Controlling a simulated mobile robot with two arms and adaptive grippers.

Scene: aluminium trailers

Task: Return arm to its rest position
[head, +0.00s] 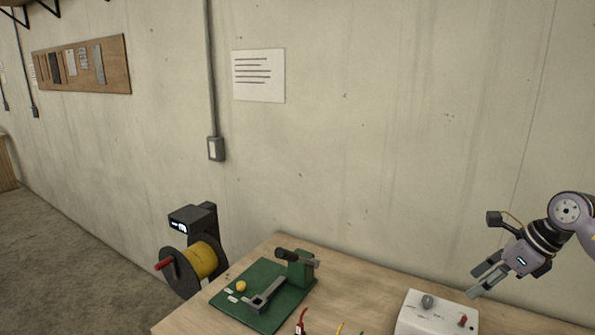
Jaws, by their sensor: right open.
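My right arm (562,212) comes in from the right edge in the head view. Its gripper (482,284) is open and points down and to the left. It appears above the right part of the wooden table, close to a white control box (435,316) in the picture. I see nothing between its fingers. My left gripper is not in view.
A green fixture (268,317) with a lever stands on the wooden table (363,285). A yellow spool (199,261) hangs at the table's left. Red and yellow handled items show at the bottom edge. A concrete wall (400,120) stands behind.

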